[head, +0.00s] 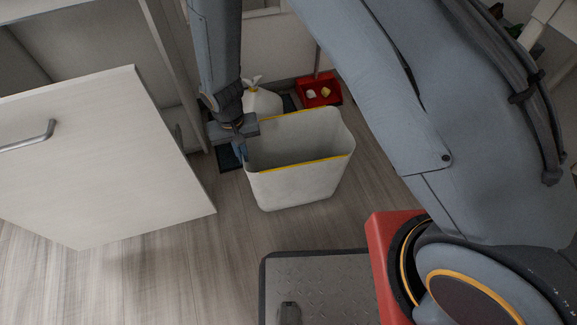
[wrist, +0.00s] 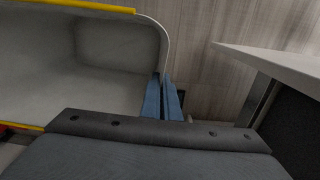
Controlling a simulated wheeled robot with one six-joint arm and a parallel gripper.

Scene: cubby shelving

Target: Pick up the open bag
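The open bag (head: 300,185) is white with a yellow band around its rim, and its mouth faces up. It is upright in the middle of the head view; whether its base touches the floor is hard to tell. My gripper (head: 241,152) is at the bag's left rim. In the wrist view the blue fingers of my gripper (wrist: 163,97) are close together, with the edge of the open bag (wrist: 110,55) running between them. They look shut on that wall. The bag's inside looks empty where it shows.
A white cabinet door (head: 100,160) stands open at left, close to my gripper; its edge also shows in the wrist view (wrist: 285,60). A tied white bag (head: 262,101) and a red bin (head: 318,93) holding small items are behind. Wooden floor (head: 190,265) is clear in front.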

